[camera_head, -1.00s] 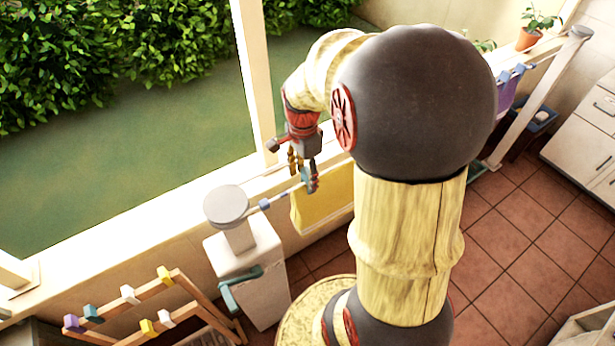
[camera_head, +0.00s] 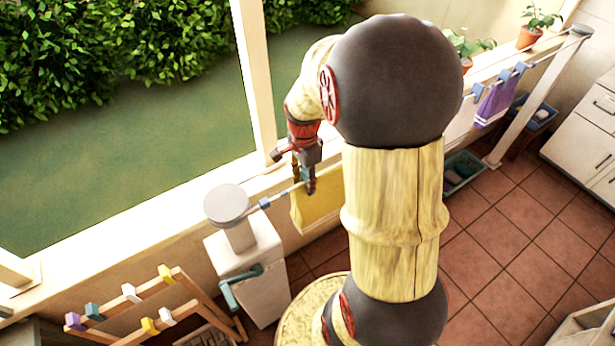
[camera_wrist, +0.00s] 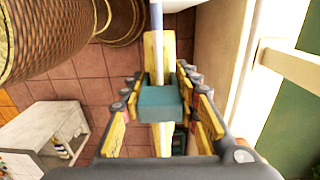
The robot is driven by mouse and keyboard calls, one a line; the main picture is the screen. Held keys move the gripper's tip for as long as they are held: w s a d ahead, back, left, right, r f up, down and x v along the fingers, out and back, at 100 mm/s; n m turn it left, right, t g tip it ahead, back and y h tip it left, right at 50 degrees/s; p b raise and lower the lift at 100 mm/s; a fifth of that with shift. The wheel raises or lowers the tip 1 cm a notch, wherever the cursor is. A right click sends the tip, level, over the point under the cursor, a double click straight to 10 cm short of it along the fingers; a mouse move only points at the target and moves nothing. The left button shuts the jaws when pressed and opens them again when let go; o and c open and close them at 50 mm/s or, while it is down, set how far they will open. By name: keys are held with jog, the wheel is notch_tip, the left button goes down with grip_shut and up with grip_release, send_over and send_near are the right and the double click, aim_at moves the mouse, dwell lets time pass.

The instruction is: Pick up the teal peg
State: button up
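The teal peg (camera_wrist: 160,104) sits on the pale clothes line (camera_wrist: 157,45) in the wrist view, over a yellow cloth (camera_head: 314,207). In the head view the peg is mostly hidden by my gripper (camera_head: 303,185). In the wrist view my gripper's fingers (camera_wrist: 160,88) stand on both sides of the peg. They look open, with narrow gaps beside the peg; contact is not clear. Another teal peg (camera_head: 94,312) is on the wooden rack (camera_head: 140,303) at the lower left.
The rack also bears purple, white and yellow pegs. A white post with a round grey top (camera_head: 227,204) stands left of the cloth. A low wall with a window runs behind the line. A purple towel (camera_head: 495,101) hangs at right. Tiled floor (camera_head: 520,240) is open at right.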

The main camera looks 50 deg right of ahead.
aim_at(305, 172)
jog(key=c, duration=0.3)
jog(key=shift+r, duration=0.1)
jog(key=shift+r, duration=0.5)
notch_tip(305, 172, up, 2)
jog(key=shift+r, duration=0.15)
jog(key=s+a+r, duration=0.1)
jog(key=a+r, duration=0.2)
jog(key=a, duration=0.1)
jog(key=s+a+r+b, duration=0.1)
jog(key=s+a+r, duration=0.1)
jog(key=a+r, duration=0.1)
jog(key=s+a+r, duration=0.2)
jog(key=a+r, duration=0.1)
jog(key=a, duration=0.3)
jog(key=shift+r+b, duration=0.25)
jog(key=shift+b, duration=0.15)
